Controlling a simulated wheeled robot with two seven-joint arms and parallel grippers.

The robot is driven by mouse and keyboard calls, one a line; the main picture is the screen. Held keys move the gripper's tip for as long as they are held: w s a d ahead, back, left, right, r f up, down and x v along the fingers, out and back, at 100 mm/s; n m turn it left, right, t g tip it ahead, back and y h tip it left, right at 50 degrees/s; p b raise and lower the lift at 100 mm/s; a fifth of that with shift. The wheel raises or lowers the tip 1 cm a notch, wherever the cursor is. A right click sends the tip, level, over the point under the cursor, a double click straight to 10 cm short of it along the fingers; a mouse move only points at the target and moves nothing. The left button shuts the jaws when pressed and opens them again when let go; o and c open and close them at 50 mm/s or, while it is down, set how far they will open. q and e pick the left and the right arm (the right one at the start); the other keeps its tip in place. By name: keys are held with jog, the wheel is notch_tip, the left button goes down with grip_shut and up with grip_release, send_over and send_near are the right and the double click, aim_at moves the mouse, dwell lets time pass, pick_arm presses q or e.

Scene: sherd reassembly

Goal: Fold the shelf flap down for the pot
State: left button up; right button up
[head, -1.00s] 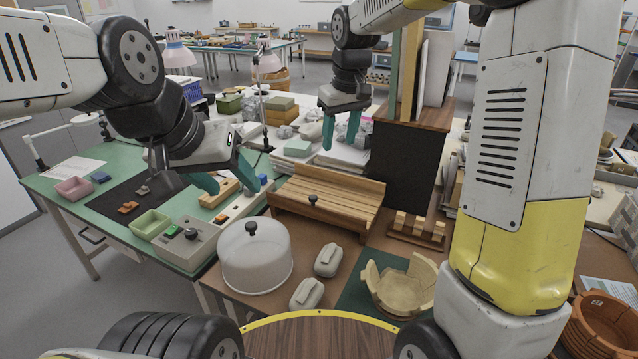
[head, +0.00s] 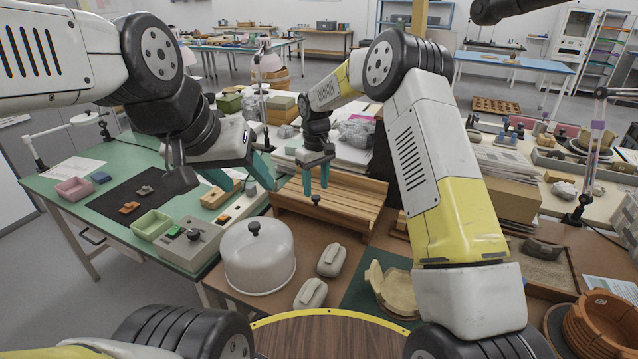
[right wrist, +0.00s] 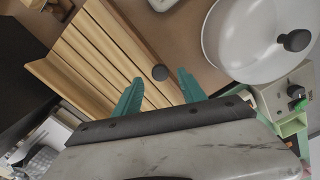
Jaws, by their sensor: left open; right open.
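The shelf flap (head: 345,203) is a slatted wooden panel on the brown table, with a small dark knob (head: 316,199) near its front edge. In the right wrist view the slats (right wrist: 88,60) run diagonally and the knob (right wrist: 160,72) shows between the fingertips. My right gripper (head: 316,188) is open, pointing down just above the knob. Whether it touches the knob I cannot tell. My left gripper (head: 248,184) is open and empty over the green bench's right edge. The pot (head: 392,288), a pale part-built vessel, stands on a dark green mat, partly hidden behind my right arm.
A white dome lid (head: 258,262) with a black knob stands left of the pot. A grey control box (head: 188,240) sits on the green bench. Terracotta pieces (head: 600,320) are at the far right.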

aim_at(316, 196)
jog(key=shift+f, duration=1.6)
grip_shut()
